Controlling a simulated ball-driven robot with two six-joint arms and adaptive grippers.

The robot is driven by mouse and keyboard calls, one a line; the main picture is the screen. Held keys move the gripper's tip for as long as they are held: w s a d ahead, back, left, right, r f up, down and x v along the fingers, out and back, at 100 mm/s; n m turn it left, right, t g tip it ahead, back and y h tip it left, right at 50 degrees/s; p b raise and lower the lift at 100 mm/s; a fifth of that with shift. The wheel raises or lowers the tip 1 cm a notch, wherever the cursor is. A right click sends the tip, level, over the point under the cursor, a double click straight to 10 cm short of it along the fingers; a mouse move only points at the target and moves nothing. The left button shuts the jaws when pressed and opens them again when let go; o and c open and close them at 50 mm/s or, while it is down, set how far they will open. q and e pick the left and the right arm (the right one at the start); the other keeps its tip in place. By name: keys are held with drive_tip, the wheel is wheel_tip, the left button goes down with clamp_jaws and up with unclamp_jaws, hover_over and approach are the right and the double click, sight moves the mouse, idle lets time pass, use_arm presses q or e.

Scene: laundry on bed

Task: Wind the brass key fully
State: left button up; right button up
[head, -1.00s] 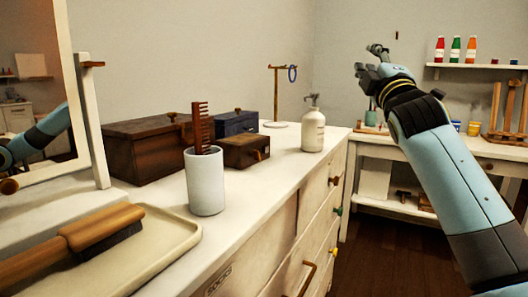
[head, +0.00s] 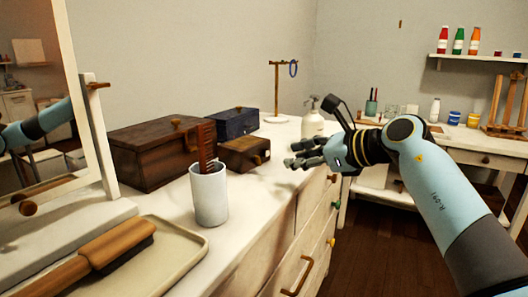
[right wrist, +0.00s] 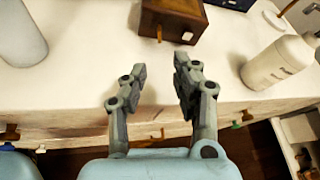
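A small wooden box (head: 243,152) stands on the white dresser. In the right wrist view the box (right wrist: 178,14) shows at the top, with a thin brass-coloured piece (right wrist: 159,33), likely the key, sticking out from its near face. A small pale patch is beside it on the same face. My right gripper (head: 297,154) is over the dresser's front edge, to the right of the box and apart from it. In the right wrist view its two fingers (right wrist: 161,72) are spread, with nothing between them, pointing towards the box. My left gripper is not in view.
A white cup (head: 209,197) with a brown comb stands left of the box. A larger wooden chest (head: 150,158) and a dark blue box (head: 235,122) are behind. A white bottle (head: 312,125) stands right, near my right gripper. A brush (head: 100,250) lies on a tray at front left.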

sight(260, 161)
drive_tip(key=b+x, duration=0.2)
drive_tip(key=x, duration=0.8)
drive_tip(key=shift+w+a+f, duration=0.1)
drive_tip(key=shift+w+a, duration=0.1)
drive_tip(key=shift+a, duration=0.15)
drive_tip(key=shift+c, duration=0.4)
clamp_jaws()
